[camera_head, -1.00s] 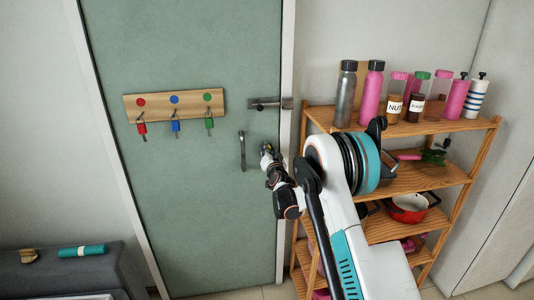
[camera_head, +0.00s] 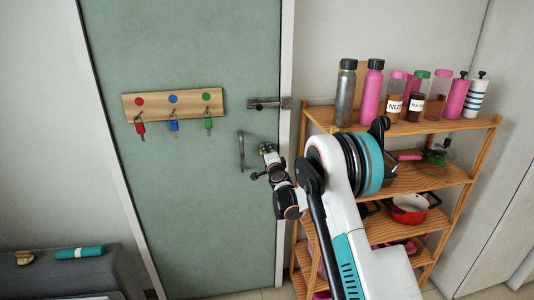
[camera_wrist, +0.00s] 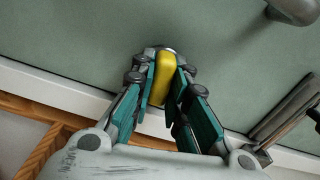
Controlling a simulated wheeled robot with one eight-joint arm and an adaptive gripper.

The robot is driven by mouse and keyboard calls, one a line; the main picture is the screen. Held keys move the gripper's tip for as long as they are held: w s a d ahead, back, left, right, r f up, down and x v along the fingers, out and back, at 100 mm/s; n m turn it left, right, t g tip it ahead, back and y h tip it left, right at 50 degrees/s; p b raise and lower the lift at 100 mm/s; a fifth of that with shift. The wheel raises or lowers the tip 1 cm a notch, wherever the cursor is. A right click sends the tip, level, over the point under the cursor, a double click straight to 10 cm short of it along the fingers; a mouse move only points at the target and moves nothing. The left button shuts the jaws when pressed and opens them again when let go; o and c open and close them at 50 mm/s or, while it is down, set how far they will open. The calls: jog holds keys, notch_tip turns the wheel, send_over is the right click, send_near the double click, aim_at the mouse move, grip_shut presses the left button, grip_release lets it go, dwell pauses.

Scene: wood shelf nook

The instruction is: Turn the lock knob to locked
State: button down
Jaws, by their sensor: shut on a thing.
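The lock knob (camera_wrist: 165,78) shows in the wrist view as a yellow grip on a round grey base, mounted on the green door near its edge. My gripper (camera_wrist: 164,84) has one teal-lined finger on each side of the yellow grip and is shut on it. The knob's grip points along the fingers, slightly slanted in this view. In the head view my gripper (camera_head: 267,160) is against the door, right of the vertical door handle (camera_head: 241,151). There the knob is mostly hidden by the gripper, and I see no locked or unlocked mark.
A sliding bolt (camera_head: 268,103) is on the door above my gripper. A wooden key rack (camera_head: 173,103) with red, blue and green keys hangs to the left. A wooden shelf (camera_head: 440,126) with bottles and a red pot (camera_head: 408,210) stands right, close to my arm.

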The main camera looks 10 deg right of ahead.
jog(key=shift+m, duration=0.8)
jog(key=shift+f, duration=0.1)
jog(key=c, duration=1.6)
grip_release()
jog(key=shift+o, duration=0.2)
jog(key=s, duration=1.2)
